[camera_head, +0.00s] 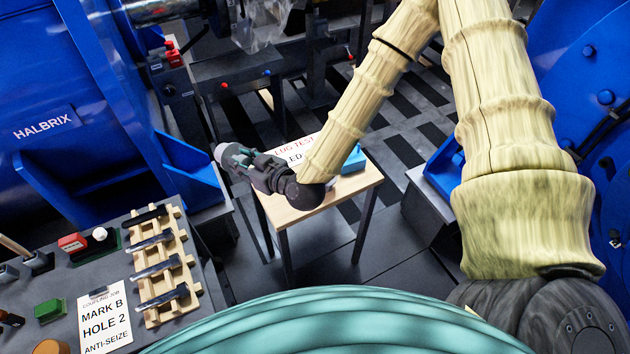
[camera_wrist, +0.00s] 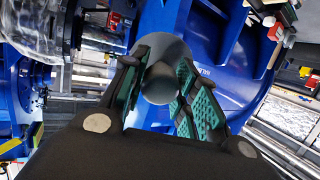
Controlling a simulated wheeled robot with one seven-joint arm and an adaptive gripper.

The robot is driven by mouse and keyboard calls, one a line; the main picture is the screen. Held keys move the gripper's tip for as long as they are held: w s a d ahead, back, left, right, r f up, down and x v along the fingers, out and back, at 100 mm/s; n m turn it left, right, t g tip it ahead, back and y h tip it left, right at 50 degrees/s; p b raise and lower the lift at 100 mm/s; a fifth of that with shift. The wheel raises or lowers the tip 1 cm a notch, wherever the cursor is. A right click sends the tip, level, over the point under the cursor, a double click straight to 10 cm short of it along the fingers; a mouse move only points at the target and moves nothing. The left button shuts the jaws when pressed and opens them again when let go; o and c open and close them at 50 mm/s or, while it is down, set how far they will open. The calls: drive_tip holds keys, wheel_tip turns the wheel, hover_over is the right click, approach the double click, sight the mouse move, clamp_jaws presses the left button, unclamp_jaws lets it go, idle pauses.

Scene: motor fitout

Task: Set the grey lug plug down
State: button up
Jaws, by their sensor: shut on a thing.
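My gripper (camera_head: 236,155) is shut on the grey lug plug and holds it out to the left of the small wooden table. The plug's pale end (camera_head: 219,151) shows at the fingertips in the head view. In the wrist view the rounded grey plug (camera_wrist: 163,82) sits between the green-padded fingers of my gripper (camera_wrist: 160,95), pointing toward the camera. The wooden table (camera_head: 337,193) stands below and to the right of the gripper. A white "LUG TEST" sign (camera_head: 291,150) and a blue block (camera_head: 354,159) are on it. My arm hides part of the tabletop.
A dark bench (camera_head: 205,300) at lower left carries a wooden rack (camera_head: 153,248) with several dark bars, a white job card (camera_head: 104,318), a red box (camera_head: 71,242) and a green block (camera_head: 48,310). Blue machine housings (camera_head: 60,110) flank both sides. Dark floor shows around the table.

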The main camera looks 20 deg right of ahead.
drive_tip(key=s+a+f+n+g+h+b, duration=0.1)
drive_tip(key=s+f+n+g+b, duration=0.65)
drive_tip(key=g, duration=0.25)
drive_tip(key=s+d+n+g+h+b, duration=0.25)
drive_tip(key=s+d+h+b, duration=0.4)
drive_tip(key=d, duration=0.75)
drive_tip(key=w+a+f+y+p, duration=0.1)
drive_tip(key=w+p, duration=0.3)
drive_tip(key=w, duration=1)
drive_tip(key=shift+a+m+g, duration=0.35)
drive_tip(key=shift+a+m, duration=0.05)
drive_tip(key=shift+a, duration=0.35)
wheel_tip(320, 180, down, 4)
drive_tip(key=shift+r+p, duration=0.2)
drive_tip(key=shift+p, duration=0.2)
clamp_jaws()
drive_tip(key=o, duration=1.1)
unclamp_jaws()
drive_tip(key=shift+s, duration=0.1)
drive_tip(key=shift+r, duration=0.1)
